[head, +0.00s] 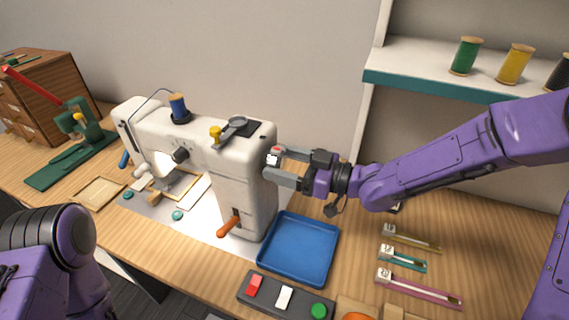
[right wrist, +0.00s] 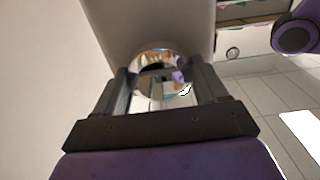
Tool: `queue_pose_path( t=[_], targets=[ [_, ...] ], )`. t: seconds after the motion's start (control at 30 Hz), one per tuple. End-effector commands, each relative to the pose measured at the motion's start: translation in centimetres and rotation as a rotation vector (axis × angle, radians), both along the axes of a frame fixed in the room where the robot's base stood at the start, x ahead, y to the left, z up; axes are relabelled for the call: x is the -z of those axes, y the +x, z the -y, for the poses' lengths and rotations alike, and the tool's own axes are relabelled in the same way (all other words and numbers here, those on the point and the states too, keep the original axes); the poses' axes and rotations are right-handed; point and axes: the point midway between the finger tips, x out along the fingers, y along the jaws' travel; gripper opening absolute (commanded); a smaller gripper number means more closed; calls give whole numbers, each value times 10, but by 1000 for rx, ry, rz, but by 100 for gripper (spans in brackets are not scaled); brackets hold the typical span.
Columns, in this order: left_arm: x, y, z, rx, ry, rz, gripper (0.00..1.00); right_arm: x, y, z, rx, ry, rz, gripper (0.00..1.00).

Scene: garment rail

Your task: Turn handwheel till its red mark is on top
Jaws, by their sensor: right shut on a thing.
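The white sewing machine (head: 240,185) stands on the wooden table. Its shiny handwheel (head: 271,158) is on the machine's right end, largely covered by my gripper. In the right wrist view the chrome handwheel (right wrist: 155,58) shows between the fingers, with reflections on it. My right gripper (head: 275,168) reaches in from the right and is shut on the handwheel; its fingers also show in the wrist view (right wrist: 163,85). A small red spot shows at the upper finger by the wheel; I cannot tell for sure that it is the wheel's mark. My left gripper is out of view.
A blue tray (head: 300,250) lies below my right gripper. A dark panel with buttons (head: 284,297) is at the front edge. Small labelled strips (head: 405,260) lie to the right. A shelf (head: 440,80) with thread spools stands above my right arm.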

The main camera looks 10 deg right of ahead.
Motion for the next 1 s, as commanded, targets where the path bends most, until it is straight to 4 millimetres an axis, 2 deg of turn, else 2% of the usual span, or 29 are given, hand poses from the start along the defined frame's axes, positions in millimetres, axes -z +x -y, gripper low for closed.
queue_pose_path(
  t=[0.2,0.23,0.3,0.57,0.67,1.0],
  targets=[
    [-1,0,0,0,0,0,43,-4,2,0,3,6,5,42],
    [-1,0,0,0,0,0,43,-4,2,0,3,6,5,75],
    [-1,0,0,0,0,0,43,-3,1,0,2,6,4,98],
    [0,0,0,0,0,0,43,-2,1,0,1,3,1,98],
    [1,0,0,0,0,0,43,-1,-2,6,3,3,2,98],
    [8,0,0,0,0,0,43,-2,-44,67,4,6,4,98]
  ],
)
